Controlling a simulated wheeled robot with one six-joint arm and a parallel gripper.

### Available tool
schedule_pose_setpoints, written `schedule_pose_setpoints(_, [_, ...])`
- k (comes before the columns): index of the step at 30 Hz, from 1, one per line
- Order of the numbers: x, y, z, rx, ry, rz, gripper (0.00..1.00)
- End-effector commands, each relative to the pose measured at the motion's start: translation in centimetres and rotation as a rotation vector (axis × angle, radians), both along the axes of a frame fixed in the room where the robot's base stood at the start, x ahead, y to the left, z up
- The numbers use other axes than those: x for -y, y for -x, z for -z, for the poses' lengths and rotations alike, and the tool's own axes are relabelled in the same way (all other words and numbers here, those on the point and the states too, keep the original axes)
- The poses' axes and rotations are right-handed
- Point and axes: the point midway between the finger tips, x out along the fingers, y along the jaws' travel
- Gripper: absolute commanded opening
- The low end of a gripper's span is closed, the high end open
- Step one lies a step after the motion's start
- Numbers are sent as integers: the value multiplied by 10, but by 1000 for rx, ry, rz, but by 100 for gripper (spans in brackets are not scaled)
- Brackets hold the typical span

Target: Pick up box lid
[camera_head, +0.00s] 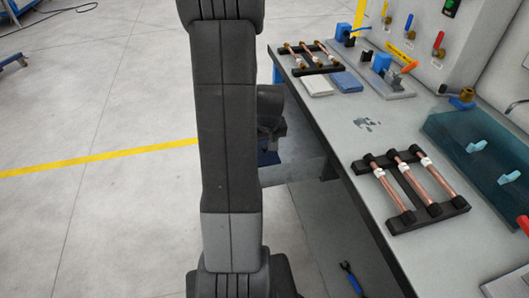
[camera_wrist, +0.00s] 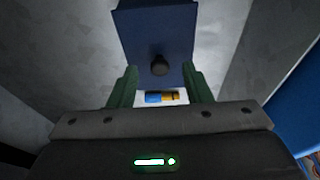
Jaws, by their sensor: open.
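A dark blue panel, which looks like the box lid (camera_wrist: 150,28), with a round black knob (camera_wrist: 160,65) shows at the top of the wrist view. My gripper (camera_wrist: 161,86) is open, its two green fingers spread apart. The knob appears between and just beyond the fingertips; I cannot tell how far off it is, and nothing is held. In the head view my gripper (camera_head: 271,127) is mostly hidden behind my arm, beside the bench. A bit of blue (camera_head: 268,157), probably the same lid, shows just below it, low down by the bench.
The grey workbench (camera_head: 320,118) fills the right side. It holds two racks of copper tubes (camera_head: 410,185) (camera_head: 313,57), a teal box (camera_head: 480,150) with light blue handles, and fittings. A small blue and yellow item (camera_wrist: 162,97) shows between the fingers. Open floor (camera_head: 90,100) lies left.

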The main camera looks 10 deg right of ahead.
Motion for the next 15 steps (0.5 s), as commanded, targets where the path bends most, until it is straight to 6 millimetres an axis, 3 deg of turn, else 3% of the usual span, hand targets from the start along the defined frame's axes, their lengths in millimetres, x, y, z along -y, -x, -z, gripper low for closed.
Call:
schedule_pose_setpoints(4, [0,-3,13,-1,0,0,45])
schedule_pose_setpoints(12, [0,-4,15,1,0,0,45])
schedule_pose_setpoints(15, [0,-4,15,1,0,0,25])
